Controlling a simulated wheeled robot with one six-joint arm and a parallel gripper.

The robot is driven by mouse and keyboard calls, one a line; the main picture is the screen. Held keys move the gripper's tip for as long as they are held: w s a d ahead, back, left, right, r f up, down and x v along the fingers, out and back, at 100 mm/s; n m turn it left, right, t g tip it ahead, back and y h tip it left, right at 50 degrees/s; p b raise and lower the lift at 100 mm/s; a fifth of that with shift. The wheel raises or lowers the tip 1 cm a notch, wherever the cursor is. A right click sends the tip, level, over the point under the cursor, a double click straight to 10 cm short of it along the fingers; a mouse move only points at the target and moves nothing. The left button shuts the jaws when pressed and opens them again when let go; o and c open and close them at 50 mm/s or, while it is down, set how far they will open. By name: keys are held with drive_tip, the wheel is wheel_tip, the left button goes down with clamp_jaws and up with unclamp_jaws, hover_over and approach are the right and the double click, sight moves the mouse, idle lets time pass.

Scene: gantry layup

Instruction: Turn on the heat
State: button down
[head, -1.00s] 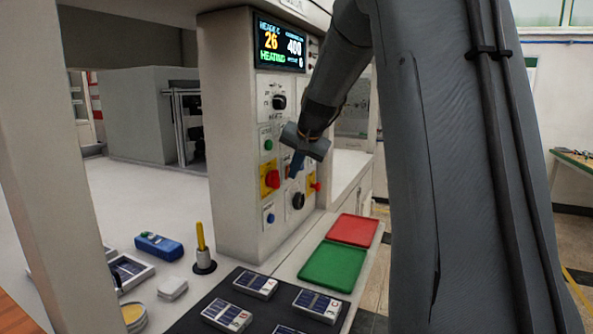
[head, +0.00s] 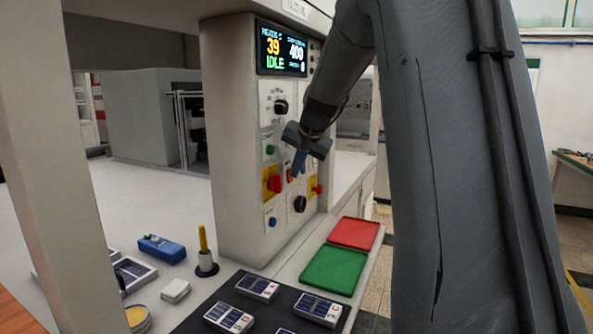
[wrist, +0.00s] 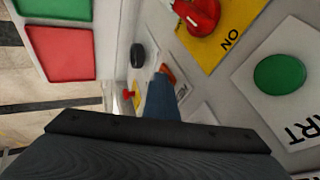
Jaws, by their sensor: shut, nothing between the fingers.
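The control panel's screen (head: 282,50) reads 39 and 400 with the word IDLE. My gripper (head: 298,172) is shut and empty, its blue fingers pointing at the lower panel. In the wrist view the fingertips (wrist: 163,78) are at an orange-lit switch (wrist: 167,72), which they partly cover; whether they touch it I cannot tell. A red rotary switch on a yellow plate (head: 274,183) is left of the fingers; its plate reads ON in the wrist view (wrist: 203,15). A green button (head: 270,150) sits above it. A black knob (head: 299,204) is below the fingers.
Another dial (head: 281,107) is under the screen, and a blue button (head: 272,222) is low on the panel. A red emergency-type button (head: 317,189) is on the right. Red (head: 353,233) and green (head: 334,270) trays and a dark mat (head: 205,313) with cells lie below.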

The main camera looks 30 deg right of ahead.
drive_tip(key=s+d+r+b, duration=0.2)
drive_tip(key=s+r, duration=0.6)
drive_tip(key=s, duration=0.1)
drive_tip(key=shift+d+r, duration=0.2)
drive_tip(key=shift+r, duration=0.15)
drive_tip(key=f+p, duration=0.1)
drive_tip(key=p, duration=0.1)
drive_tip(key=shift+f+p, duration=0.25)
drive_tip(key=shift+p, duration=0.05)
